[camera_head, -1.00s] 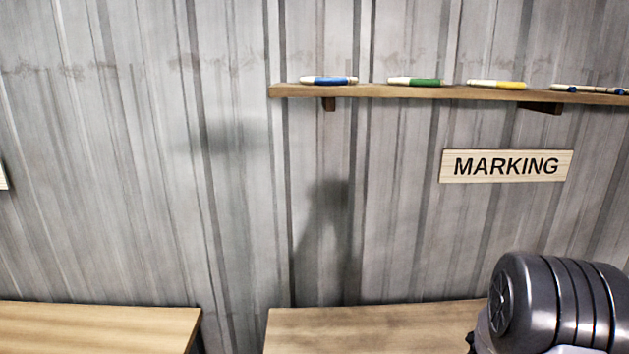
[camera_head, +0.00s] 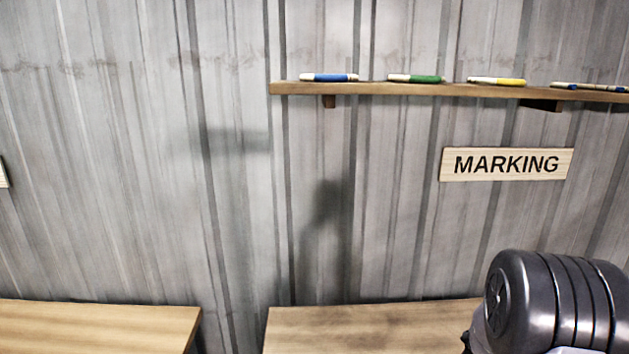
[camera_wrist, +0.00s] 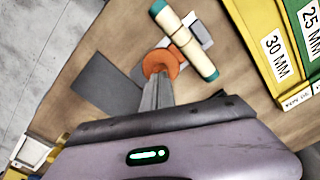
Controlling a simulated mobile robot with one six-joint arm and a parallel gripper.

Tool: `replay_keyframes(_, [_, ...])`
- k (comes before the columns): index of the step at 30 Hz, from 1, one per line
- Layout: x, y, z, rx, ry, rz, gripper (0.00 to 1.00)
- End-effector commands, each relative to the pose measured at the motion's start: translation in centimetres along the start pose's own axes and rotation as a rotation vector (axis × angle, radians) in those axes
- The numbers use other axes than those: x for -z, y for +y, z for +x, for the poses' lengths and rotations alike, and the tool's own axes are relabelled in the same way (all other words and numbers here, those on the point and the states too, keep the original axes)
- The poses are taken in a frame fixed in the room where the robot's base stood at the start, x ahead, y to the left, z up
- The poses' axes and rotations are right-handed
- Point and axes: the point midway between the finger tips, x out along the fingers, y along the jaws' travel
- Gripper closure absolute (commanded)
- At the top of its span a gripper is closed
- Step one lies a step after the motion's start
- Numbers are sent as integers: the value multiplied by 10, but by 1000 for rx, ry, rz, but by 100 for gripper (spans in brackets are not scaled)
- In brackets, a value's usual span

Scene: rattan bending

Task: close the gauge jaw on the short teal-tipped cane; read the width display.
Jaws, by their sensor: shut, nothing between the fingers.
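In the wrist view, a short pale cane (camera_wrist: 197,57) with teal tips lies at a slant on a wooden bench top (camera_wrist: 75,45). I cannot tell whether the jaw touches the cane. A round orange knob-like part (camera_wrist: 163,62) sits beside the cane. My gripper (camera_wrist: 158,85) is shut and empty, its narrow grey fingers pointing at this orange part and overlapping it in the picture. Contact is unclear. No width reading is legible.
Yellow "30 MM" (camera_wrist: 268,50) and green "25 MM" (camera_wrist: 312,48) bins stand at the right of the wrist view. In the head view, a marker shelf (camera_head: 400,90) hangs above a "MARKING" sign (camera_head: 506,164).

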Motion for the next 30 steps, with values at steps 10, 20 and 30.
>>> replay_keyframes(10, [-3,-2,1,-1,-5,1,100])
replay_keyframes(20, [-4,-4,0,-1,-5,0,100])
replay_keyframes(30, [-3,-4,-10,0,-2,0,100])
